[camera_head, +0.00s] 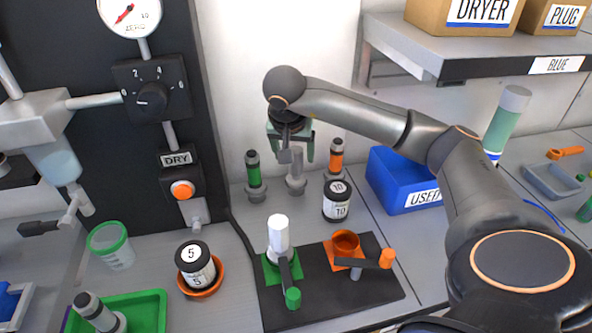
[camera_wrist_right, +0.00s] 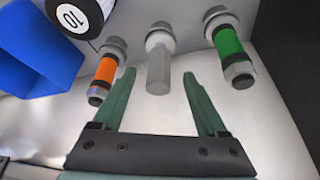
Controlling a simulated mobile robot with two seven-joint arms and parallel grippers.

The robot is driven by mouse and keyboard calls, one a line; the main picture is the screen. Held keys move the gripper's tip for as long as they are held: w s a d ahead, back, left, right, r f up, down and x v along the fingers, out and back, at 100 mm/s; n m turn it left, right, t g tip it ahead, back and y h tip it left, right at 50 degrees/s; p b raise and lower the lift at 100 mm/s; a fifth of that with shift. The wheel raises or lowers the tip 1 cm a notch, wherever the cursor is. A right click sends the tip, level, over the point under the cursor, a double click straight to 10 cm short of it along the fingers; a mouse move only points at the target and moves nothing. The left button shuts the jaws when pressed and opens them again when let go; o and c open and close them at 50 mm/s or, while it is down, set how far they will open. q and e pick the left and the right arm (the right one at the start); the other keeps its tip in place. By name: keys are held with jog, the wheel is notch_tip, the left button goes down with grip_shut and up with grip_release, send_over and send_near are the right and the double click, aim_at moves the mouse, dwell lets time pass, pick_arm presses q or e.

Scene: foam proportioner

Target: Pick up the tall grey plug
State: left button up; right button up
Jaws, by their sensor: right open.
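The tall grey plug (camera_head: 296,168) stands upright in a grey socket at the back of the bench, between a green-banded plug (camera_head: 253,170) and an orange-banded plug (camera_head: 336,155). It also shows in the right wrist view (camera_wrist_right: 158,68). My right gripper (camera_head: 290,155) is open and empty at the grey plug's upper end. In the right wrist view its two green fingers (camera_wrist_right: 159,80) point toward the plug, one on each side. My left gripper is not in view.
A black-and-white canister marked 10 (camera_head: 337,203) and a blue bin (camera_head: 392,178) stand to the right. A black board (camera_head: 330,307) with green and orange fittings lies in front. A grey shelf (camera_head: 425,55) with boxes overhangs the right.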

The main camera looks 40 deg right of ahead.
aim_at(296, 160)
jog(key=x, duration=0.4)
jog(key=shift+w+d+f, duration=0.25)
jog(key=shift+d, duration=0.1)
grip_shut()
dwell(0.4)
